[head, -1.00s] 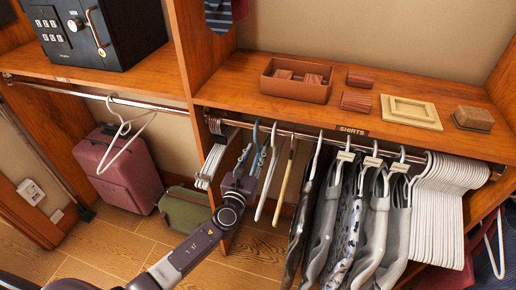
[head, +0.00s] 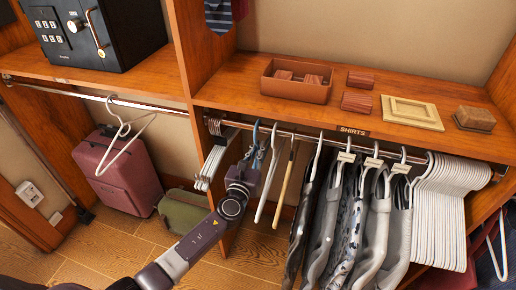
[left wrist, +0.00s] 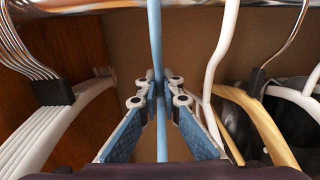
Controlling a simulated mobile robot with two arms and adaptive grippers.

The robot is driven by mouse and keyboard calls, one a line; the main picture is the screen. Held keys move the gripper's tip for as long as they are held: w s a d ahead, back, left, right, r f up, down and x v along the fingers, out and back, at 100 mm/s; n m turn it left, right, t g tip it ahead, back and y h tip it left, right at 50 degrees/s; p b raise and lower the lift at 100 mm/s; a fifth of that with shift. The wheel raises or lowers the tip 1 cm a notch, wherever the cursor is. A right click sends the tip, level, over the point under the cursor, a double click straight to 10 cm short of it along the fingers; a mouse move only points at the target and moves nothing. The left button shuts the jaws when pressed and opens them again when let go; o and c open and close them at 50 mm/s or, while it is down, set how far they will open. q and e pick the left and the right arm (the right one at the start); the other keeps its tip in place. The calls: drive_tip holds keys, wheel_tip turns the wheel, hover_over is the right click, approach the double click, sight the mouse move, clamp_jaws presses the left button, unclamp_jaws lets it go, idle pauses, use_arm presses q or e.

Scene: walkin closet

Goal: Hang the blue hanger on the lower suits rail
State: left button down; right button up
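The blue hanger (head: 256,131) hangs by its hook at the shirts rail (head: 286,133), left of a white hanger. In the left wrist view its blue neck (left wrist: 157,45) runs upright to the rail at the top. My left gripper (head: 249,165) is below the hook. In the left wrist view its fingertips (left wrist: 159,85) are close on either side of the neck and appear shut on it. The hanger's lower part is mostly hidden. No suits label is visible; another rail (head: 75,91) on the left carries one white hanger. My right gripper is not in view.
White hangers (head: 211,165) are bunched left of the blue one, with a wooden hanger (head: 285,180) and hung garments (head: 320,215) to the right. A wooden divider (head: 205,45) separates the bays. A suitcase (head: 118,170) and green case (head: 183,211) stand below the left rail.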

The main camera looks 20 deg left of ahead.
use_arm(q)
drive_tip(key=shift+r, duration=0.1)
drive_tip(key=shift+r+p, duration=1.85)
drive_tip(key=shift+s+p, duration=0.55)
drive_tip(key=shift+s, duration=1.75)
drive_tip(key=s, duration=2)
drive_tip(key=shift+s+b, duration=0.2)
drive_tip(key=shift+b, duration=0.25)
